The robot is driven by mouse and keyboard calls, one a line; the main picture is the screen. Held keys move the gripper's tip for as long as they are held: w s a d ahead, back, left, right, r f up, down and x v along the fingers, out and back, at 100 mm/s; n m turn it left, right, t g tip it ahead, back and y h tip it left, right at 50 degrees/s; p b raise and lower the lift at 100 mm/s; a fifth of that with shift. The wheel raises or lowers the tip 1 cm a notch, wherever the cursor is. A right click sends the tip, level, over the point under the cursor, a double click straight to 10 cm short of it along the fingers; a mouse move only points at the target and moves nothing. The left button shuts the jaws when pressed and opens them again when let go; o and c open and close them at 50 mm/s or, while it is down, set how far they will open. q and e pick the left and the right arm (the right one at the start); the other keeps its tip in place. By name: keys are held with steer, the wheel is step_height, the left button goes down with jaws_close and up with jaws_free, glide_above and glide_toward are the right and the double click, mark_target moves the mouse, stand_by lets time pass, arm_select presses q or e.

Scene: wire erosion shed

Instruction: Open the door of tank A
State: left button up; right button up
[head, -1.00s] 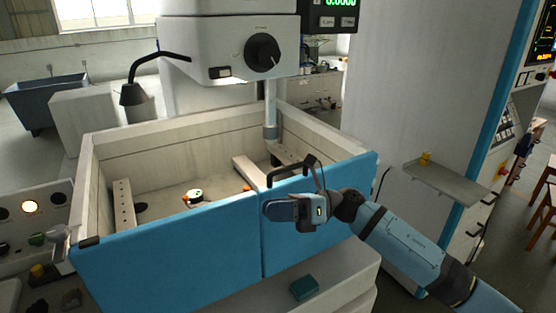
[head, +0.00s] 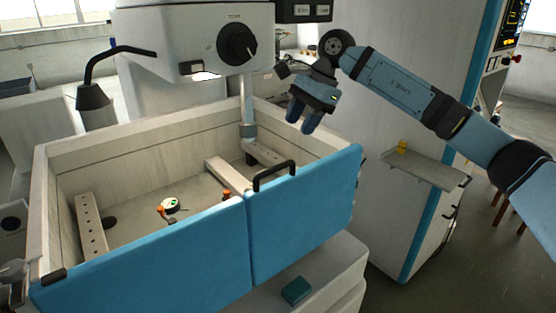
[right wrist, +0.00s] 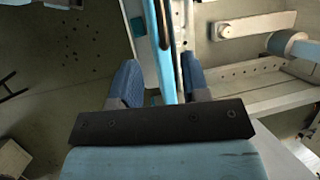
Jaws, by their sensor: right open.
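The tank (head: 130,135) is a pale open-topped basin with a blue front in two panels. The right panel (head: 305,220) carries a black bar handle (head: 274,172) at its top edge, and it stands upright and in line with the left panel (head: 150,270). My right gripper (head: 303,120) is open and empty, above and a little right of the handle, fingers pointing down. In the right wrist view, the blue panel's top edge and the dark handle (right wrist: 165,22) show between the fingers (right wrist: 160,82), apart from them. My left gripper is out of view.
A grey machine head with a black dial (head: 237,43) hangs over the tank. A vertical column (head: 248,108) reaches down into the basin. A cabinet with a small shelf (head: 425,170) stands to the right. A teal block (head: 296,290) lies on the ledge below the right panel.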

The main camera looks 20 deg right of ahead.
mark_target(280, 165)
steer(key=p+x, duration=0.2)
steer(key=x, duration=0.9)
steer(key=shift+a+f, duration=0.1)
jaws_close()
